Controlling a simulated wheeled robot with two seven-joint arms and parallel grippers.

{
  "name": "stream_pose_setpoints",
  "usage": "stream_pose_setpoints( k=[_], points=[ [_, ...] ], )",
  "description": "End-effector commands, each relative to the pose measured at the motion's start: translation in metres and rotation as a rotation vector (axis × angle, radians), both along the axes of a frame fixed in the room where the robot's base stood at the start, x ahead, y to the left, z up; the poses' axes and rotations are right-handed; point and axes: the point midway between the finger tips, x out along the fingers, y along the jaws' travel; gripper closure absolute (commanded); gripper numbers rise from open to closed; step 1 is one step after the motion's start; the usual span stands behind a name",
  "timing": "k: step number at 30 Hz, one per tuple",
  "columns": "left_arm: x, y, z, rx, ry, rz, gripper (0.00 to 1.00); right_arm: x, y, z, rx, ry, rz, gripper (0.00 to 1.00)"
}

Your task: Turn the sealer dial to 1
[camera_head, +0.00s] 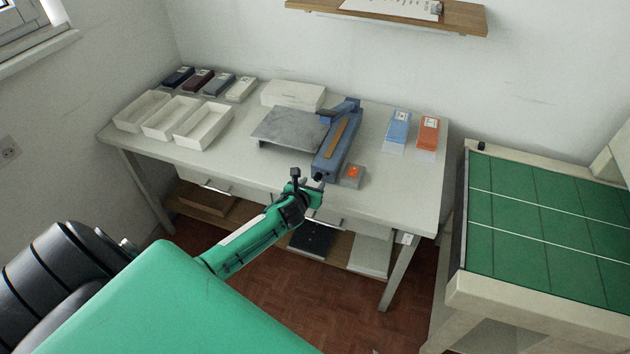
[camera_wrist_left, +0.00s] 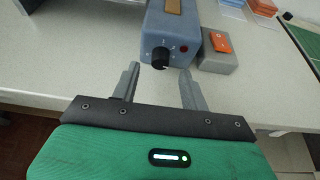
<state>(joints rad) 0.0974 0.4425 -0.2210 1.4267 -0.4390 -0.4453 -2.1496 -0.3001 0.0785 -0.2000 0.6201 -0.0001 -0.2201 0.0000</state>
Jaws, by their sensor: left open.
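The blue-grey sealer (camera_head: 338,142) stands on the white table, its long body pointing toward the front edge. Its black dial (camera_wrist_left: 161,57) is on the front end face, with small pale marks around it and a red light (camera_wrist_left: 183,48) to its right. The marks are too small to read. My left gripper (camera_head: 312,184) is at the table's front edge, just before the sealer's front end. In the left wrist view its two fingers (camera_wrist_left: 158,84) are apart and empty, with the dial beyond and between their tips, not touched. My right gripper is not in view.
A grey box with an orange switch (camera_wrist_left: 221,42) stands right of the sealer. A grey metal plate (camera_head: 290,130) is to its left. White trays (camera_head: 203,126) are at the table's left, blue and orange packs (camera_head: 428,132) at the right. A drawer handle is below the gripper.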

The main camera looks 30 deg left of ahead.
Motion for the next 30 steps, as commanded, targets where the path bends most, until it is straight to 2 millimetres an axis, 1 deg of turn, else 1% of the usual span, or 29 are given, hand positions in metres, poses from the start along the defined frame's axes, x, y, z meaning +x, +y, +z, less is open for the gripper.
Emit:
stream_pose_setpoints(
  k=[1, 3, 9, 20, 24, 27, 30],
  points=[
    [0.007, 0.001, -0.002, -0.002, -0.001, 0.002, 0.55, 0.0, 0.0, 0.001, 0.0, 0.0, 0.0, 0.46],
    [0.013, 0.003, -0.005, -0.002, -0.001, 0.002, 0.55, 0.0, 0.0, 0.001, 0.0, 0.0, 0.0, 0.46],
    [0.025, 0.005, -0.01, -0.002, 0.0, 0.001, 0.55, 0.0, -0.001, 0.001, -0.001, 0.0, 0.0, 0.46],
    [0.027, 0.006, -0.012, -0.001, 0.001, 0.0, 0.55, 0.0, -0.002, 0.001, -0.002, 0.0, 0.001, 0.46],
    [0.027, 0.006, -0.012, -0.001, 0.0, 0.0, 0.82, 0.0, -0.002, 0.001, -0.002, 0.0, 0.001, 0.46],
    [0.027, 0.006, -0.012, -0.001, 0.0, 0.0, 1.0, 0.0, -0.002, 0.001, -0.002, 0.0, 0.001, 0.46],
    [0.027, 0.006, -0.012, -0.002, -0.001, 0.0, 1.0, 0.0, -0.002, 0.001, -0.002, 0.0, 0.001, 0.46]
  ],
)
